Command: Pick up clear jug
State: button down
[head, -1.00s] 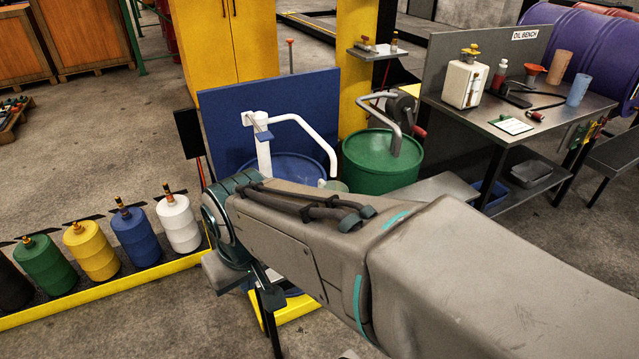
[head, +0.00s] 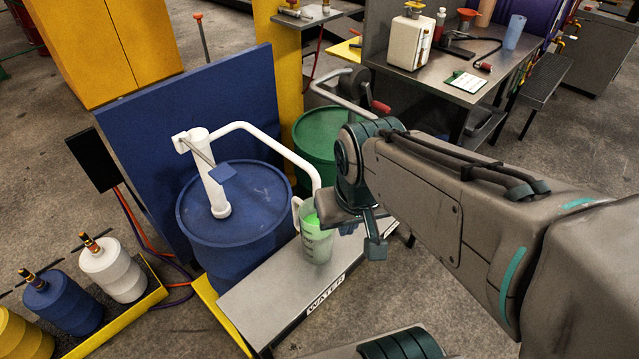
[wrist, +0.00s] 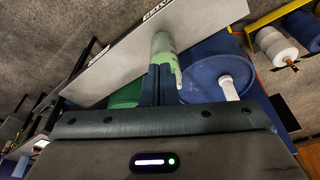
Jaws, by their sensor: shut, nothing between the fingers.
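The clear jug (head: 316,245) stands upright on the grey shelf marked WATER (head: 262,290), under the end of a white spout. It is see-through, with marks on its side, bright green showing near its top, and a handle at its left. My gripper (head: 375,245) is just right of the jug in the head view, with its fingers partly hidden by the wrist. In the wrist view, my gripper (wrist: 160,82) is shut and empty, its fingers pointing at the jug (wrist: 163,46). They overlap its lower outline there; I cannot tell whether they touch.
A blue drum (head: 235,215) with a white pump (head: 208,175) stands left of the jug, its spout arching over. A green drum (head: 318,135) stands behind. Several coloured containers (head: 112,268) line a yellow-edged tray at left. A workbench (head: 465,85) is at back right.

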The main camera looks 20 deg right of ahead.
aim_at(317, 245)
jog(key=z, duration=1.95)
jog(key=k, duration=1.25)
jog(key=u, duration=1.75)
jog(key=i, duration=0.5)
jog(key=z, duration=0.05)
